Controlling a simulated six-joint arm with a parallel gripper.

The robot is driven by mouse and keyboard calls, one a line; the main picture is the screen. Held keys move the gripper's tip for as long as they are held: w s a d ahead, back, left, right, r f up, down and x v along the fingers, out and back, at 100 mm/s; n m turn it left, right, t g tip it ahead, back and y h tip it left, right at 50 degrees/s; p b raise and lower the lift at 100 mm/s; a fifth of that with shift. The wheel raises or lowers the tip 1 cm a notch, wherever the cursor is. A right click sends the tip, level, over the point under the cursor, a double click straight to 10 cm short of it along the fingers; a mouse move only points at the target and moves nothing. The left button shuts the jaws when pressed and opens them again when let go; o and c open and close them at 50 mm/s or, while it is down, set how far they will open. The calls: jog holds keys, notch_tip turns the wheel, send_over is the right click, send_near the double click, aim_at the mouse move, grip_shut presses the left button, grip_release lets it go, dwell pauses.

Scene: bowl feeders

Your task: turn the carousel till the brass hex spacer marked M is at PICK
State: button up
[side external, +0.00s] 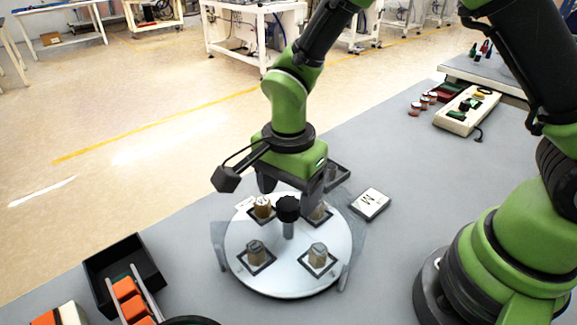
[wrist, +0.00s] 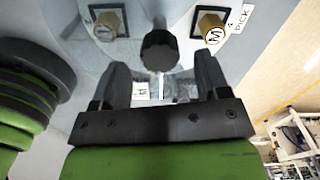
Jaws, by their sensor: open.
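The carousel (side external: 290,275) is a pale round plate with a black knob (side external: 288,208) on a central post. Several hex spacers stand in dark square nests on it. The brass hex spacer marked M (wrist: 211,28) stands in the nest beside the PICK label (wrist: 238,20) in the wrist view. In the side view the more golden spacer (side external: 262,207) near a small white label looks like the same one. My gripper (wrist: 162,75) is open and empty, its fingers apart, with the knob beyond and between them in the wrist view. Whether the fingers reach the knob's height is unclear.
A white card marked M (side external: 370,204) lies right of the carousel. A dark tray (side external: 339,173) sits behind my gripper. A black bin (side external: 122,270) and orange blocks (side external: 125,289) are at front left. A pale fixture (side external: 466,110) stands farther right. Grey table between is clear.

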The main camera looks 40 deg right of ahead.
notch_tip(320, 180, up, 8)
jog(key=shift+f, duration=0.25)
jog(key=s+d+r+n+t+y, duration=0.2)
jog(key=s+d+r+n+t, duration=0.5)
jog(key=s+d+r+n, duration=0.2)
jog(key=s+r+n, duration=0.2)
jog(key=s+r, duration=0.2)
jog(key=s, duration=0.1)
jog(key=shift+n, duration=0.3)
